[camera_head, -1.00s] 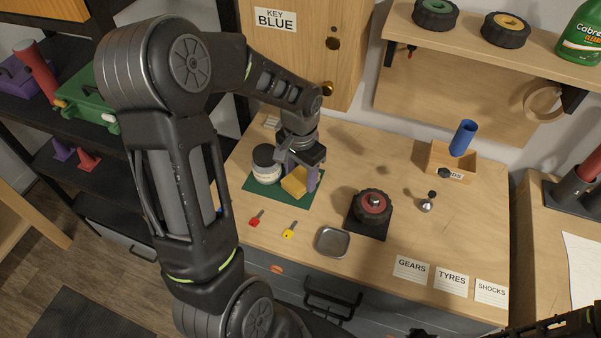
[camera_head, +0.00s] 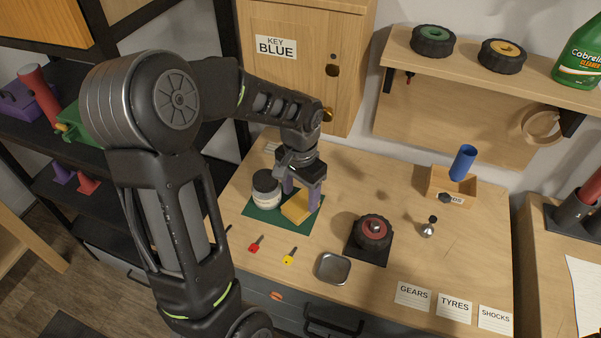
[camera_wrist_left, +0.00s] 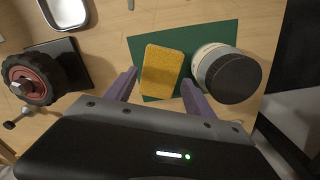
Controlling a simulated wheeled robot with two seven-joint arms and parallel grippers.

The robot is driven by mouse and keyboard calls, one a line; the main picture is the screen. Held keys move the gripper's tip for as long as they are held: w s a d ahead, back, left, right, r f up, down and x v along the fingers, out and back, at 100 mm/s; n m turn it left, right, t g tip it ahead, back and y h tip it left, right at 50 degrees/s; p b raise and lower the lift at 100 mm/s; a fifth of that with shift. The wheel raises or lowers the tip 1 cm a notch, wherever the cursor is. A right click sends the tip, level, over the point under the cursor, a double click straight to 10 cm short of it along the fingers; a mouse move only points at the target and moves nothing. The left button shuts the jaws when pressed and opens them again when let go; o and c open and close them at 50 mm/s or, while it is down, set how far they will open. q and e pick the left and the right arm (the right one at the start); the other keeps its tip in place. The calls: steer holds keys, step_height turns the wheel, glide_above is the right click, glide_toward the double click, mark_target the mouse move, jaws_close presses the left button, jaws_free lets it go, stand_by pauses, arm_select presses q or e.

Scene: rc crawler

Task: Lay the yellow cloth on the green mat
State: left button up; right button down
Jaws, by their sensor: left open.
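The yellow cloth (camera_head: 298,207), a small thick block-like piece, lies on the green mat (camera_head: 272,221) beside a dark-lidded jar. In the left wrist view the cloth (camera_wrist_left: 162,70) lies flat, with the mat (camera_wrist_left: 215,33) showing around it. My left gripper (camera_head: 301,196) is open just above the cloth. In the left wrist view its purple fingers (camera_wrist_left: 157,88) stand apart on either side of the cloth's near end, with gaps between. My right gripper is not in view.
The jar (camera_head: 266,189) stands on the mat close to the cloth. Red (camera_head: 256,243) and yellow (camera_head: 290,255) keys, a metal tray (camera_head: 333,268) and a wheel on a black base (camera_head: 373,233) are nearby.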

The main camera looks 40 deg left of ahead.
mark_target(300, 203)
arm_select(q)
step_height(300, 203, up, 9)
steer(key=b, duration=0.1)
steer(key=shift+r, duration=0.2)
stand_by(0.5)
